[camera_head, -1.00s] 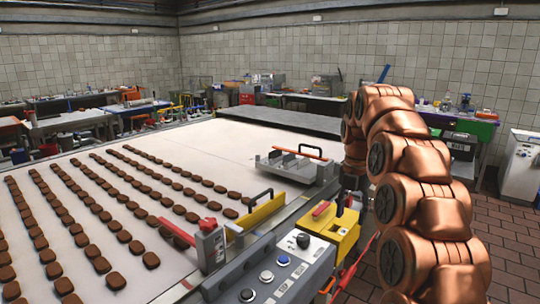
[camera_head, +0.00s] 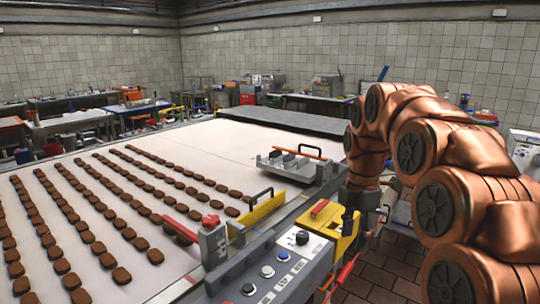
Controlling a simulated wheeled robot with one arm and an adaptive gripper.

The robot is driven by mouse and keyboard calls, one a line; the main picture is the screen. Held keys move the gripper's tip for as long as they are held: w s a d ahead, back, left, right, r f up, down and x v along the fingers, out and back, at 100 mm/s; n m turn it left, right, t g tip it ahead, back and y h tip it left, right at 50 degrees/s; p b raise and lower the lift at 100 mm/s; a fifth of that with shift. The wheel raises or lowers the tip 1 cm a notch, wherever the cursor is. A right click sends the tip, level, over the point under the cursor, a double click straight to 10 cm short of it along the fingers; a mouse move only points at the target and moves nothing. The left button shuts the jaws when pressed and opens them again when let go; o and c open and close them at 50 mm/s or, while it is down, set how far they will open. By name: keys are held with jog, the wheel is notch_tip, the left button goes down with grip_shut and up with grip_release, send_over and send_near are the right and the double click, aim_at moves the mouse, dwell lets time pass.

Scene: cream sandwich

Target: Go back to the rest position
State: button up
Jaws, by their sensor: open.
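My copper arm arches down on the right side of the head view. My gripper (camera_head: 366,206) hangs at its lower end, beside the yellow box (camera_head: 326,221) at the table's right edge. It is small and dark here, and its fingertips are hard to make out. It is open, and I see nothing held in it. Several rows of brown biscuits (camera_head: 121,275) lie on the white table (camera_head: 215,150), well to the left of my gripper.
A grey control panel (camera_head: 275,270) with buttons and a red-handled clamp (camera_head: 212,240) stand at the near table edge. A yellow guide (camera_head: 262,210) and a metal fixture (camera_head: 297,163) sit behind. Brown floor tiles (camera_head: 385,277) show below my arm. Benches line the walls.

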jog(key=s+f+m, duration=0.3)
jog(key=s+m, duration=0.4)
jog(key=s, duration=0.4)
jog(key=s+f+m+g+p, duration=0.1)
jog(key=s+f+m, duration=0.2)
jog(key=s+m, duration=0.4)
jog(key=s+f+m+p, duration=0.1)
jog(key=s+f+m, duration=0.3)
jog(key=s, duration=1.1)
jog(key=m, duration=0.3)
jog(key=shift+s+a+m, duration=0.2)
jog(key=shift+a+m, duration=0.2)
jog(key=shift+f, duration=0.1)
